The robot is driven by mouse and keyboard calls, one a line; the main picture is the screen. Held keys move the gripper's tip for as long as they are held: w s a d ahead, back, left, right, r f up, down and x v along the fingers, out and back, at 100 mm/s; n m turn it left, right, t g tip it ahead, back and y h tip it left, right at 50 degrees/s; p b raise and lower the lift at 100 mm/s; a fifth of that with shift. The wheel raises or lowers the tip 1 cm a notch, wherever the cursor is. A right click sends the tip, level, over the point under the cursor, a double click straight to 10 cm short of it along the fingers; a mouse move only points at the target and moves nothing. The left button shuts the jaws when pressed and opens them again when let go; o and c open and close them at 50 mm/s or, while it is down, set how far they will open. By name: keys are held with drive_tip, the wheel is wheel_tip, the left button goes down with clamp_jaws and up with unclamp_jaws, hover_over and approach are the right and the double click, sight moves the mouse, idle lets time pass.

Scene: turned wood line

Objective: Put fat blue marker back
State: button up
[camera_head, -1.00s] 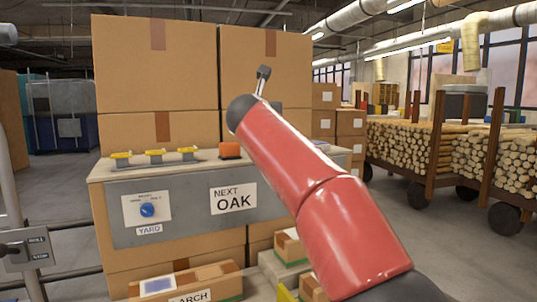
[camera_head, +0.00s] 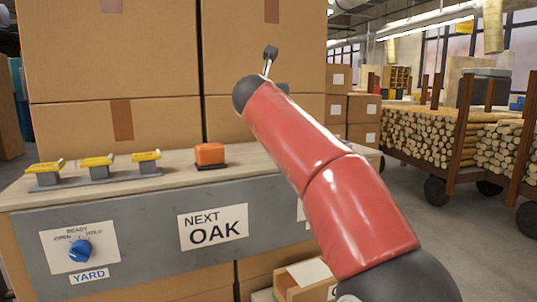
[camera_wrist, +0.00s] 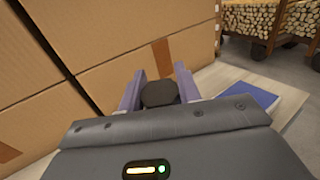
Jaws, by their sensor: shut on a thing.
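My gripper (camera_wrist: 160,92) shows in the wrist view, with its two pale purple fingers closed on a dark, rounded thing (camera_wrist: 159,94). Only the blackish end of that thing shows, so I cannot tell whether it is the fat blue marker. It is in front of the large cartons and above or near the wooden top. In the head view my red arm hides the fingers and what they hold. No blue marker can be made out elsewhere. A flat blue pad (camera_wrist: 248,96) lies on the wooden top, right of the gripper.
The wooden top (camera_head: 120,180) carries yellow pieces on grey stands (camera_head: 97,165) and an orange block (camera_head: 210,154). Tall cartons (camera_head: 115,60) stand behind it. The front panel has a blue knob (camera_head: 80,250) and a "NEXT OAK" sign (camera_head: 213,227). A log cart (camera_head: 440,140) stands right.

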drive_tip(key=shift+r, duration=0.1)
wheel_tip(320, 180, down, 10)
drive_tip(key=b, duration=0.3)
drive_tip(key=shift+b, duration=0.4)
drive_tip(key=o, duration=0.8)
drive_tip(key=shift+o, duration=0.8)
drive_tip(key=shift+r, duration=0.1)
